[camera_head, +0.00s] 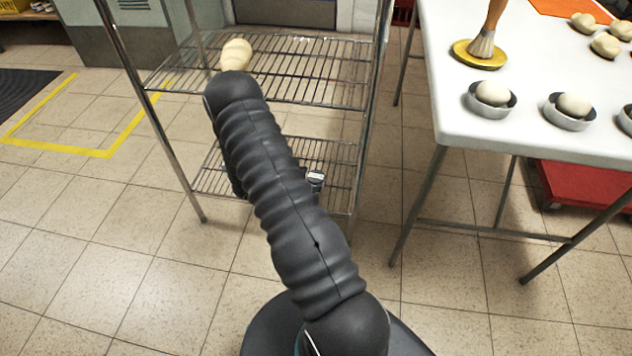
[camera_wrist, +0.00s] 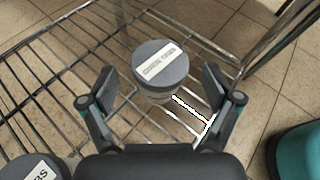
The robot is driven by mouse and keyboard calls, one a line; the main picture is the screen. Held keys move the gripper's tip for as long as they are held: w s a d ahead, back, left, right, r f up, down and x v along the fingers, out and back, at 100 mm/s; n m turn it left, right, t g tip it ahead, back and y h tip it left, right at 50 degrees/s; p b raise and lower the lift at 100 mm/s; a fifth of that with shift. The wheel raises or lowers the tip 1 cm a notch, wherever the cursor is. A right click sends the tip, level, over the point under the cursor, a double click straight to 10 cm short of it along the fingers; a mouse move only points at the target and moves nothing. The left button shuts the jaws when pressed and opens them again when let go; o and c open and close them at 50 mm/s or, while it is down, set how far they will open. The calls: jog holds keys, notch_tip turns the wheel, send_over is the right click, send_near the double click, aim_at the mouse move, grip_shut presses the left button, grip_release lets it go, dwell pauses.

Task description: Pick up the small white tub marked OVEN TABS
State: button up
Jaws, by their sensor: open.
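In the wrist view, a small round tub (camera_wrist: 153,76) with a grey lid stands on a wire shelf. Its white lid label is blurred but seems to read OVEN TABS. Its pale side shows just below the lid. My gripper (camera_wrist: 160,82) is open, with one finger left and one right of the tub. Clear gaps show on both sides, and nothing is held. In the head view my arm hides the gripper. A small dark-lidded item with a white label (camera_head: 316,177) shows beside my arm on the lower shelf; I cannot tell whether it is the same tub.
A second grey-lidded tub (camera_wrist: 22,168), label ending in BS, is cut off at the wrist view's lower left. The upper wire shelf (camera_head: 330,70) holds a cream, rounded object (camera_head: 236,54) by my arm. A white table (camera_head: 460,118) stands right; open tiled floor lies left.

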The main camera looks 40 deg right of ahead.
jog(key=shift+x, duration=1.35)
jog(key=shift+a, duration=0.1)
jog(key=c, duration=1.4)
